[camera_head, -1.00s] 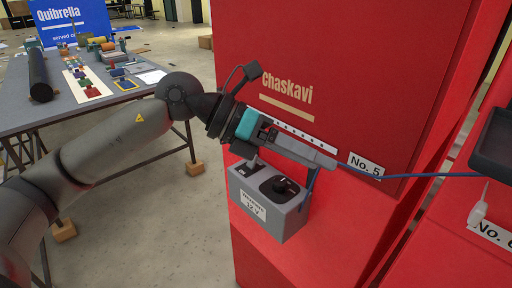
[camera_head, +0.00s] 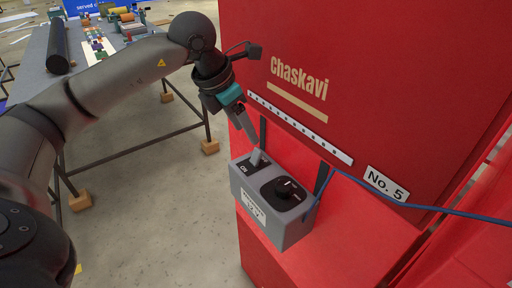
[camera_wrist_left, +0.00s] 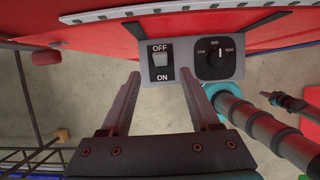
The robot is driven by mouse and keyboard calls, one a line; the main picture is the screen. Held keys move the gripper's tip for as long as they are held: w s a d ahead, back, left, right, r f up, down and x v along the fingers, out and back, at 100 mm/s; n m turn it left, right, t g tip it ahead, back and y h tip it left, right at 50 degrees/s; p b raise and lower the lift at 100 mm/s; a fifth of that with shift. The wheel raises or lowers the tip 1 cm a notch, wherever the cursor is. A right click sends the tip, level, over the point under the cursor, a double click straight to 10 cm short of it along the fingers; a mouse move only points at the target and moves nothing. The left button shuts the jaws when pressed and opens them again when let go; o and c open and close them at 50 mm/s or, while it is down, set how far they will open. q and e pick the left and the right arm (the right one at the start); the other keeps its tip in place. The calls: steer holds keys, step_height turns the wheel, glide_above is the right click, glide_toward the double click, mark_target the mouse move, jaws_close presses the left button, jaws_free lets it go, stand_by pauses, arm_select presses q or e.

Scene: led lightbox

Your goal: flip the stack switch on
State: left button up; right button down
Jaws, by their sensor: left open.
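A grey control box (camera_head: 270,222) is mounted on the front of the red cabinet. Its top carries a light grey switch (camera_head: 257,158) and a black round knob (camera_head: 287,191). In the left wrist view the switch (camera_wrist_left: 160,62) sits between the labels OFF, above, and ON, below; I cannot tell clearly which way it is set. My left gripper (camera_head: 252,138) points down just above the switch. In the wrist view the left gripper (camera_wrist_left: 161,82) is open and empty, its two fingers on either side of the switch.
The red cabinet (camera_head: 370,100) rises close behind the box, with a white perforated strip (camera_head: 300,128) across it. A blue cable (camera_head: 420,207) runs right from the box. A grey table (camera_head: 95,75) with several small items stands at the left. Floor between is open.

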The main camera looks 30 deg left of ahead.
mark_target(257, 150)
arm_select(q)
steer(key=x, duration=0.8)
steer(key=shift+w+d+f, duration=0.1)
steer(key=shift+w, duration=0.05)
jaws_close()
stand_by(0.3)
